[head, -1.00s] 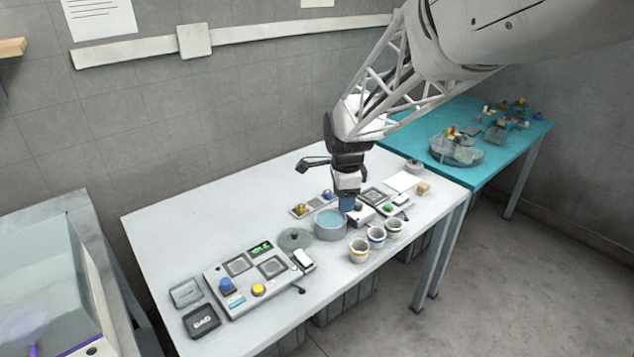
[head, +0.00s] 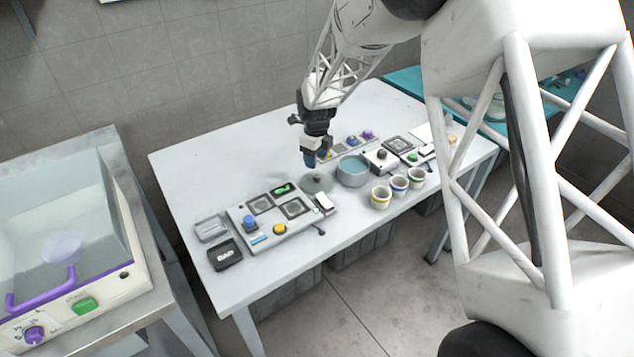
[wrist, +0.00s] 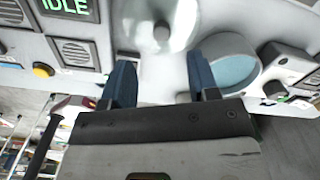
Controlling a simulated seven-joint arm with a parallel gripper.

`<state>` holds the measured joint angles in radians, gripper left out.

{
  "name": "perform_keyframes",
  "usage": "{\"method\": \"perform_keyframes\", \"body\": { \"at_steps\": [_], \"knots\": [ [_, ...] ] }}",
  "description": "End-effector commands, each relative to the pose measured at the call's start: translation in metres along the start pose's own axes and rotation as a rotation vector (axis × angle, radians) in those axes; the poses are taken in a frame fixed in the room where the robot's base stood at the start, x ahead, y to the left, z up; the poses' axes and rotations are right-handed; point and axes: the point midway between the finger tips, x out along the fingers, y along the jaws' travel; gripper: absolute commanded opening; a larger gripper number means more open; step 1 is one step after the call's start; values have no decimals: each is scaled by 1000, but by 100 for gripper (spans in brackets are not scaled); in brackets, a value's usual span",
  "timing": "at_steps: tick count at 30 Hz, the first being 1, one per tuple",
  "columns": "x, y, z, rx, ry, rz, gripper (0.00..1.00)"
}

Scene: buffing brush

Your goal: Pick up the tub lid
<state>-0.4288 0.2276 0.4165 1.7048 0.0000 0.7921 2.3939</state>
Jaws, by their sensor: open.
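The tub lid (head: 319,184) is a round grey-green disc with a dark knob, lying on the white table just left of the tub (head: 353,178). The tub is a grey round container with blue contents. My gripper (head: 310,164) is above the lid, its blue fingers pointing down; part of the lid is hidden behind them. In the wrist view the gripper (wrist: 161,60) is open and empty. The lid (wrist: 183,25) with its round knob shows ahead of the fingers, beyond the gap between them. The tub (wrist: 232,66) is beside the right finger.
A control panel (head: 262,236) with buttons is left of the lid, with a white switch block (head: 324,202) close by. Several small cups (head: 381,197) stand in front of the tub. A knobbed box (head: 380,161) is right of it. The table's back left is clear.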

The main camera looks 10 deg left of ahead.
Motion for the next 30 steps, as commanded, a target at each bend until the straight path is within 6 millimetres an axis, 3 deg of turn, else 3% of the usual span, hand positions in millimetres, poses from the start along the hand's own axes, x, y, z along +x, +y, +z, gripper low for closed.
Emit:
{"method": "perform_keyframes", "body": {
  "at_steps": [9,19,30],
  "knots": [
    [2,0,0,-1,1,1,55],
    [25,0,-1,-2,1,1,55],
    [27,0,-1,-2,1,1,55]
  ]
}}
